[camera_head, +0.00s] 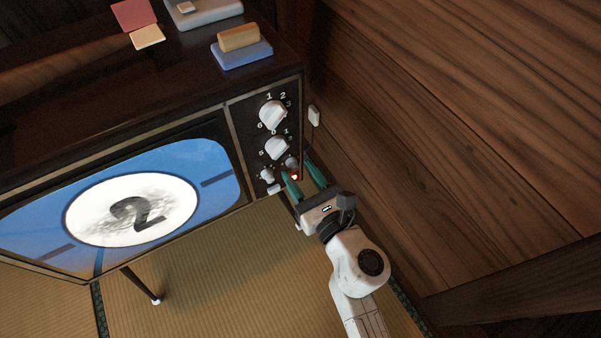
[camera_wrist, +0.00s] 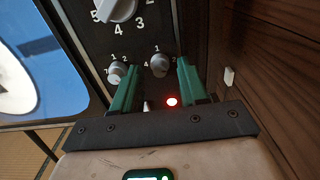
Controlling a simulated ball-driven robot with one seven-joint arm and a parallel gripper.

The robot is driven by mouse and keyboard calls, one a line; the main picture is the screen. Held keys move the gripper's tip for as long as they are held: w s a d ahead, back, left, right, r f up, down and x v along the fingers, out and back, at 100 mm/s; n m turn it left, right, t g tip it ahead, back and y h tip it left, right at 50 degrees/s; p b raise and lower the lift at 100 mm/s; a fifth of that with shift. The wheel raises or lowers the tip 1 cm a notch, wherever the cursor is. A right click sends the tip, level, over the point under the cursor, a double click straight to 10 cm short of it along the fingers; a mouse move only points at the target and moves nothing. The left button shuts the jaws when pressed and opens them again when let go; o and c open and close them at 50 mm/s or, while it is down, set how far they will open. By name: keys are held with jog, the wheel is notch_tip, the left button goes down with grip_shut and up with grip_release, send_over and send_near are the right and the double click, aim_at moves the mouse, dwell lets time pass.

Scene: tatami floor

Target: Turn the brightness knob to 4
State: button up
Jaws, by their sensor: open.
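The old television (camera_head: 215,125) has a dark control panel on its right side. Two small grey knobs sit low on it, a left one (camera_wrist: 117,73) and a right one (camera_wrist: 159,65). Small numerals ring each; a 1 shows above the right knob. No label readable here tells which is brightness. My gripper (camera_wrist: 158,72) is open, its green fingers either side of the right small knob; I cannot tell whether they touch it. In the head view my gripper (camera_head: 297,166) reaches up to the panel's lower right, with the right small knob (camera_head: 291,161) partly hidden.
A large upper knob (camera_head: 272,114) and a large lower knob (camera_head: 276,147) sit above. A red light (camera_wrist: 171,101) glows below the small knobs. A wooden wall (camera_head: 470,120) stands close on the right. The screen (camera_head: 130,210) shows a 2. Tatami (camera_head: 215,280) lies below.

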jog(key=shift+w+a, duration=0.15)
jog(key=shift+w, duration=0.1)
jog(key=shift+c, duration=0.4)
grip_shut()
